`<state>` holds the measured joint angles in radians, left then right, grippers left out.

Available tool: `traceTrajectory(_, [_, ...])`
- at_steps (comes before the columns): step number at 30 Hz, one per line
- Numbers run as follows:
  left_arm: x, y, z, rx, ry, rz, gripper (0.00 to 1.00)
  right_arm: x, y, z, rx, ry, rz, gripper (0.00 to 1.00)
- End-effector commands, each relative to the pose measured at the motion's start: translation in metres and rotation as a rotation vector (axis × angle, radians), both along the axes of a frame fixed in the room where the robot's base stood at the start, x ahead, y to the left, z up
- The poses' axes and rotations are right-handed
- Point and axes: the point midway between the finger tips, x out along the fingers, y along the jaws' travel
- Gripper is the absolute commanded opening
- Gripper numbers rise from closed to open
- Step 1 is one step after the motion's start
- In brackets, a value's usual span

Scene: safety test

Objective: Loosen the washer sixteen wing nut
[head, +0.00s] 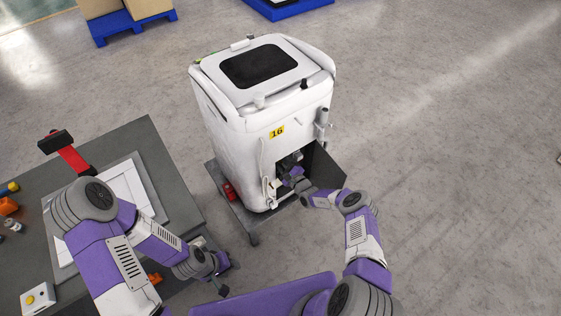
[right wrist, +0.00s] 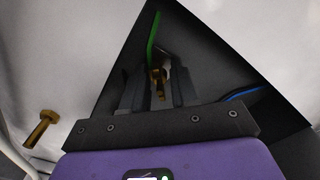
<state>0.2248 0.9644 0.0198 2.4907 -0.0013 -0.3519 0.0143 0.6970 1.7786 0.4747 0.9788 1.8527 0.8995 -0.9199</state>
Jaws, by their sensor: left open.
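The white washer (head: 233,117) stands upright with a yellow 16 label (head: 277,132) on its front. A dark opening shows low on its front, beside an open dark panel (head: 325,168). My right gripper (head: 290,173) reaches into this opening. In the right wrist view, a brass wing nut (right wrist: 158,78) shows between the two dark fingers of my right gripper (right wrist: 158,82). I cannot tell whether the fingers touch it. A second brass fitting (right wrist: 42,128) sticks out at the left. My left gripper (head: 220,272) is open beside the workbench, away from the washer.
A grey workbench (head: 165,150) at the left holds a white sheet, a red-and-black tool (head: 68,152) and a yellow-and-white button box (head: 38,298). Green (right wrist: 153,35) and blue wires (right wrist: 243,93) run near my right fingers. The floor on the right is clear.

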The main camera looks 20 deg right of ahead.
Motion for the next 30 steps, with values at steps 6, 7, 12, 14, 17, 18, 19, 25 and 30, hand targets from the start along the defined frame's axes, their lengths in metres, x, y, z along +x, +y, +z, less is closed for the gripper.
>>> traceTrajectory(6, [0.000, 0.000, 0.000, 0.000, 0.000, 0.000, 0.43, 0.000, 0.000, 0.000, 0.001, 0.000, 0.000, 0.32])
traceTrajectory(7, [0.000, 0.000, 0.000, 0.000, 0.000, 0.000, 0.43, 0.000, 0.000, 0.000, 0.001, 0.000, 0.000, 0.32])
traceTrajectory(12, [0.000, 0.000, 0.004, 0.000, 0.000, 0.000, 0.43, -0.008, -0.003, 0.000, 0.002, 0.004, 0.000, 0.32])
traceTrajectory(14, [0.000, 0.000, 0.007, 0.000, 0.000, 0.000, 0.43, -0.016, -0.007, 0.001, 0.003, 0.004, -0.001, 0.32])
traceTrajectory(17, [0.000, 0.000, 0.013, 0.000, 0.000, 0.000, 0.43, -0.032, -0.013, 0.001, 0.003, 0.005, -0.002, 0.32])
traceTrajectory(18, [0.000, 0.000, 0.015, 0.000, 0.000, 0.000, 0.43, -0.039, -0.016, 0.001, 0.002, 0.004, -0.003, 0.32])
traceTrajectory(19, [0.000, 0.000, 0.016, 0.000, 0.000, 0.000, 0.43, -0.044, -0.017, 0.001, 0.003, 0.004, -0.001, 0.32])
traceTrajectory(25, [0.000, 0.000, 0.020, 0.000, 0.000, 0.000, 0.43, -0.066, -0.025, 0.001, 0.002, 0.001, -0.001, 0.32])
traceTrajectory(30, [0.000, 0.000, 0.020, 0.000, 0.000, 0.000, 0.43, -0.072, -0.026, 0.000, 0.000, 0.000, 0.000, 0.32])
